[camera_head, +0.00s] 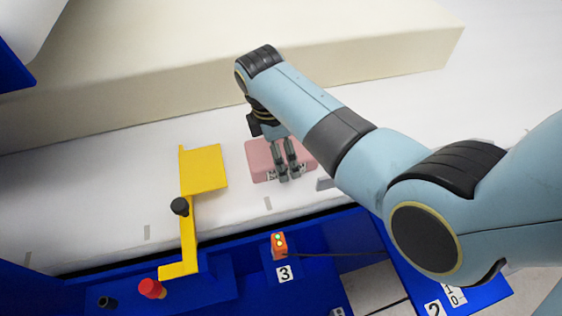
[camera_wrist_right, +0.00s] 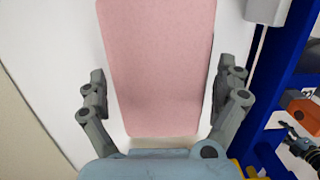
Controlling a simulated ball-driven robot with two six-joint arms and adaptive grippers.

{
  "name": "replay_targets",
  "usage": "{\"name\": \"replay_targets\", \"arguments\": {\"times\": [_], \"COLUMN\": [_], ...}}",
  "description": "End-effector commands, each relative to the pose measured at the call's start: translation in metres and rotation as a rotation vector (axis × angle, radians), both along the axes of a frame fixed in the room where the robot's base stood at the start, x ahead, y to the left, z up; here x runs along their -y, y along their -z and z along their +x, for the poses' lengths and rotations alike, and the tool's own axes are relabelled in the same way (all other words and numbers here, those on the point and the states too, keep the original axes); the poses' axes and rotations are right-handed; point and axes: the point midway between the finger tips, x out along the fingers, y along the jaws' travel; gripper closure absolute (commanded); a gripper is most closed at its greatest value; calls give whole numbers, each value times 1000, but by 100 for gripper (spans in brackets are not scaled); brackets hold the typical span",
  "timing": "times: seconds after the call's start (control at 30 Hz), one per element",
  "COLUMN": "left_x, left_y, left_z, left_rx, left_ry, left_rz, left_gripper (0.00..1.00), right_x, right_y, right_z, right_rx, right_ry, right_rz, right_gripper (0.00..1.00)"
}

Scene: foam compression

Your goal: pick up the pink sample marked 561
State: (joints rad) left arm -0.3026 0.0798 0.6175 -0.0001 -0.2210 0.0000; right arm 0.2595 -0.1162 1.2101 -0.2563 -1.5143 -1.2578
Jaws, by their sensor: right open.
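The pink sample (camera_head: 262,158) is a flat block with rounded corners lying on the white surface, near the middle of the head view. In the wrist view the pink sample (camera_wrist_right: 160,65) spans the space between my fingers and runs out of the top edge. No number can be read on it. My right gripper (camera_head: 289,177) is above the sample, pointing down, and hides part of it. In the wrist view my right gripper (camera_wrist_right: 165,95) is open, with one finger on each side of the block and white gaps beside it. My left gripper is not in view.
A yellow bracket (camera_head: 203,169) with a black knob stands left of the sample. A large cream block (camera_head: 130,105) lies behind. In front is a blue frame (camera_head: 220,285) with a red button (camera_head: 152,288) and an orange switch box (camera_head: 279,244) by label 3.

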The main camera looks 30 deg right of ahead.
Motion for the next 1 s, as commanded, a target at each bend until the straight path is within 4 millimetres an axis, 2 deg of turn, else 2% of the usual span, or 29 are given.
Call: {"name": "replay_targets", "arguments": {"times": [0.2, 0.4, 0.5, 0.77, 0.87, 1.0], "left_x": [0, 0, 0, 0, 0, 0], "left_y": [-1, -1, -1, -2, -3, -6], "left_z": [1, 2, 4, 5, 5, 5], "left_rx": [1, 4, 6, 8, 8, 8], "left_ry": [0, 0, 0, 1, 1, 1], "left_rz": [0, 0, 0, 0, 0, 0], "left_gripper": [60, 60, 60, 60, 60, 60], "right_x": [0, 0, 0, 0, 0, 0], "right_y": [-1, -1, -1, -4, -11, -31], "right_z": [0, 0, 0, 0, 1, 1], "right_rx": [1, 1, 1, 1, 2, 4], "right_ry": [0, 0, 0, 0, 0, 0], "right_rz": [0, 0, 0, 1, 0, 1], "right_gripper": [1, 27, 34, 34, 34, 34]}}
